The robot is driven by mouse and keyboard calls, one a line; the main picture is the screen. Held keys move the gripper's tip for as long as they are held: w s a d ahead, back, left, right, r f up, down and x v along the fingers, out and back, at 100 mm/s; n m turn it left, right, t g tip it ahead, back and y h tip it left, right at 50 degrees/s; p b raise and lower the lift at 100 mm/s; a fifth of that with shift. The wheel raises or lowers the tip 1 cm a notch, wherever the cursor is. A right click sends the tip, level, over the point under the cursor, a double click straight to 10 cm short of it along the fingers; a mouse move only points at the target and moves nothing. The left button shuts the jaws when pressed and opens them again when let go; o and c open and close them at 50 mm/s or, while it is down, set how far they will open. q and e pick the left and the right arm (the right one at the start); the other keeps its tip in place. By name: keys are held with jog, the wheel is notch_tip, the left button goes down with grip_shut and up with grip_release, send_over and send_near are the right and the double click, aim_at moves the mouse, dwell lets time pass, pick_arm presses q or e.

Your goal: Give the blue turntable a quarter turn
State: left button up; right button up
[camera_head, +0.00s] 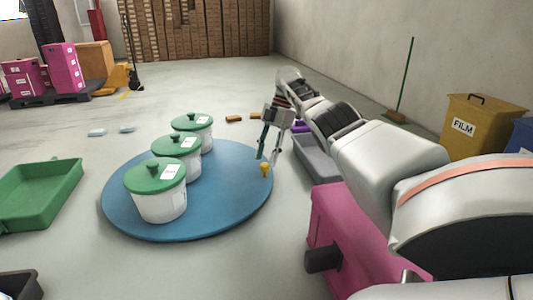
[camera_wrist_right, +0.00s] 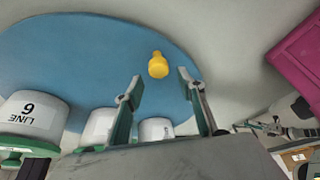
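The blue turntable (camera_head: 225,205) is a flat round disc in the middle of the head view. Three white tubs with green lids stand in a row on it: a near tub (camera_head: 160,205), a middle tub (camera_head: 193,166) and a far tub (camera_head: 206,135). A small yellow peg (camera_head: 266,169) stands near its right rim. My right gripper (camera_head: 269,159) is open at that rim, close to the peg. In the right wrist view the peg (camera_wrist_right: 158,66) shows between and just beyond the spread fingertips (camera_wrist_right: 160,76); neither finger seems to touch it. My left gripper is out of view.
A green tray (camera_head: 40,195) lies left of the turntable. A grey bin (camera_head: 318,160) and a pink box (camera_head: 335,215) are at the right, beneath my right arm. A yellow FILM bin (camera_head: 482,127) stands farther right.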

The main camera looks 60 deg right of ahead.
notch_tip(320, 180, up, 8)
jog(key=shift+f, duration=0.25)
